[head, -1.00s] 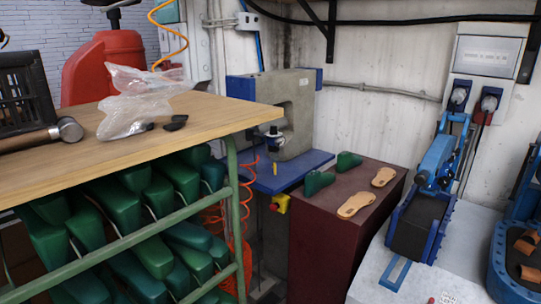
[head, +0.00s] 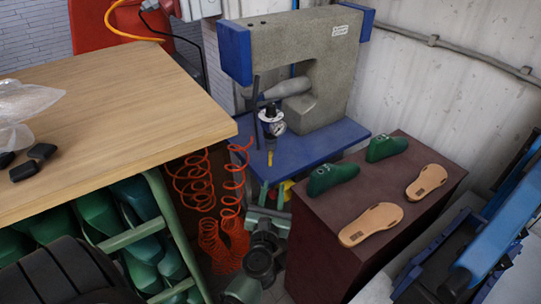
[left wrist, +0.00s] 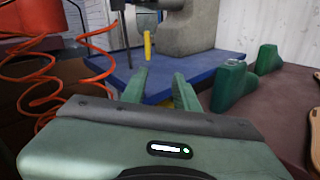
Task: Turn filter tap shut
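The air filter (head: 271,120), with a round gauge, is mounted at the front of the grey press, above the blue table. Its yellow tap (head: 270,158) hangs below it, pointing down, and it also shows in the left wrist view (left wrist: 147,44). My left gripper (head: 272,190) is below the tap, near the blue table's front edge. In the left wrist view its two green fingers (left wrist: 161,82) are apart with a gap between them. The tap is beyond the fingertips, and I see no contact. My right gripper is in neither view.
Coiled orange hoses (head: 230,200) hang left of my left arm. A maroon cabinet (head: 315,235) with green lasts (head: 333,178) and tan soles (head: 371,224) stands to the right. A wooden bench (head: 150,90) is at left. A yellow box shows partly behind my fingers.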

